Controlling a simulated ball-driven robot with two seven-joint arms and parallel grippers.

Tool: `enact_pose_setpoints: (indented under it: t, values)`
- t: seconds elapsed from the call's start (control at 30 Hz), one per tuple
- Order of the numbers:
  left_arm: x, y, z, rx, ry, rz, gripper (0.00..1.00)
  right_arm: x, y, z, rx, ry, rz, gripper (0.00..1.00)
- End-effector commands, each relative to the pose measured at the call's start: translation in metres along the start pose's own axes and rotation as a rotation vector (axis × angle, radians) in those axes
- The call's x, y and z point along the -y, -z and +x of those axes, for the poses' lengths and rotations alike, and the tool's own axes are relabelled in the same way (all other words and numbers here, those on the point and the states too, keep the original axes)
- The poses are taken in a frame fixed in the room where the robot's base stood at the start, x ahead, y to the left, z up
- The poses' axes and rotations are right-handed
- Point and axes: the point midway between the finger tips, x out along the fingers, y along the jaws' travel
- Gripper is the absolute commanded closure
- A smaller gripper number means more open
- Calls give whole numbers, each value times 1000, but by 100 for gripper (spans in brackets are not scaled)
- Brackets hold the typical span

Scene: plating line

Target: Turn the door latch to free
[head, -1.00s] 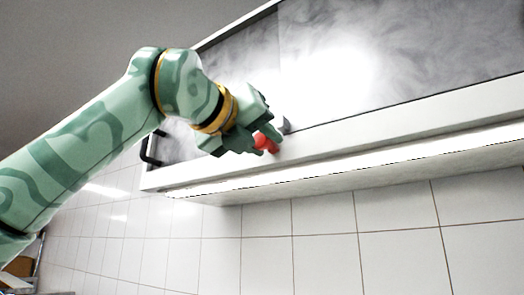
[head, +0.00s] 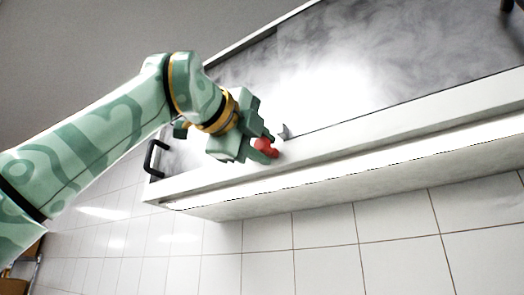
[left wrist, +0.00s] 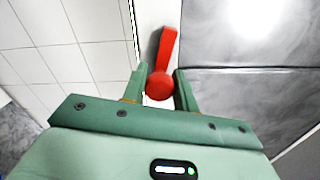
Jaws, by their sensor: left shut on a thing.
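The red door latch (head: 264,146) sits on the white lower frame of a cabinet with a grey marbled door (head: 400,60). My left gripper (head: 267,146) is at the latch, its fingers closed around it. In the left wrist view the latch (left wrist: 166,52) has a round knob between the two fingers of my left gripper (left wrist: 160,76) and a flat arm pointing away, slightly right. The fingers hide part of the latch in the head view. My right gripper is not in view.
A small grey catch (head: 285,131) stands on the frame just right of the latch. A black bar handle (head: 153,158) sticks out at the left end of the door. White wall tiles (head: 330,250) lie below the cabinet, with free room in front.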

Motion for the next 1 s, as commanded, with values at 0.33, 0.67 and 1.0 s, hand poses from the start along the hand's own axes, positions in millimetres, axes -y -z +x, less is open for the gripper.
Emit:
enact_pose_setpoints:
  t: [0.33, 0.67, 1.0]
  values:
    - [-1, 0, 0, 1, 0, -204, 94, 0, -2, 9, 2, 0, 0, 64]
    - [-1, 0, 0, 1, -1, -273, 94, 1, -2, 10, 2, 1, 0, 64]
    - [-1, 0, 0, 0, -2, -277, 94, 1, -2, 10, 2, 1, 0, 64]
